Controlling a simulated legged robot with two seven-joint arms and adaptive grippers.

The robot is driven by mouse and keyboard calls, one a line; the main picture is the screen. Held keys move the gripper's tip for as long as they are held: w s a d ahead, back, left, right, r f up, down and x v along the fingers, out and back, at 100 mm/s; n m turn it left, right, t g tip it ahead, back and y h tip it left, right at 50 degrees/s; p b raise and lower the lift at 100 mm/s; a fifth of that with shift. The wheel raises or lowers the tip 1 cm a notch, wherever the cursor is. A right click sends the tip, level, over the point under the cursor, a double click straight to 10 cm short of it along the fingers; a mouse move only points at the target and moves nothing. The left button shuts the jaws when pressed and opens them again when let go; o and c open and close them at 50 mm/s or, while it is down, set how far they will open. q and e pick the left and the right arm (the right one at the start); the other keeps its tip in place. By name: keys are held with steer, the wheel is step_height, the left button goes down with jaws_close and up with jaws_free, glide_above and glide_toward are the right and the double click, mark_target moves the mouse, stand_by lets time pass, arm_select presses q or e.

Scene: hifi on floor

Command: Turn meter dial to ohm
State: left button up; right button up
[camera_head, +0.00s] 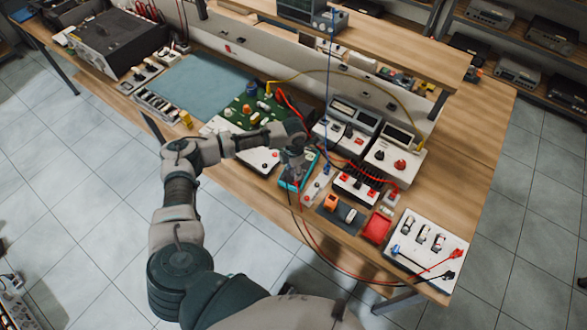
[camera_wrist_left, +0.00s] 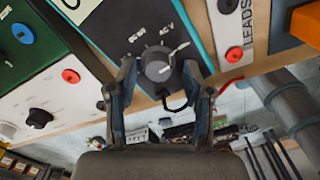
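The meter (camera_wrist_left: 146,22) has a dark face and teal edges, and carries a round grey dial (camera_wrist_left: 156,66) with a white pointer mark. In the wrist view the mark points up and right. A label near it reads like AC V; other lettering is too small to read surely, and I cannot make out an ohm mark. My left gripper (camera_wrist_left: 159,76) is open, one finger on each side of the dial; contact is unclear. In the head view the left gripper (camera_head: 294,160) covers most of the meter (camera_head: 287,184). My right gripper is not in view.
A white leads box (camera_head: 318,184) stands close right of the meter, with a red-button box (camera_head: 356,187) beyond. A white box with a black knob (camera_head: 262,160) is close on the left. Red and black cables (camera_head: 312,238) hang over the bench's front edge. Bare wood (camera_head: 470,150) lies at right.

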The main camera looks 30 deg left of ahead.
mark_target(293, 171)
arm_select(q)
steer(key=shift+r, duration=0.1)
step_height(293, 171, up, 12)
stand_by(0.5)
steer(key=shift+f, duration=0.2)
stand_by(0.3)
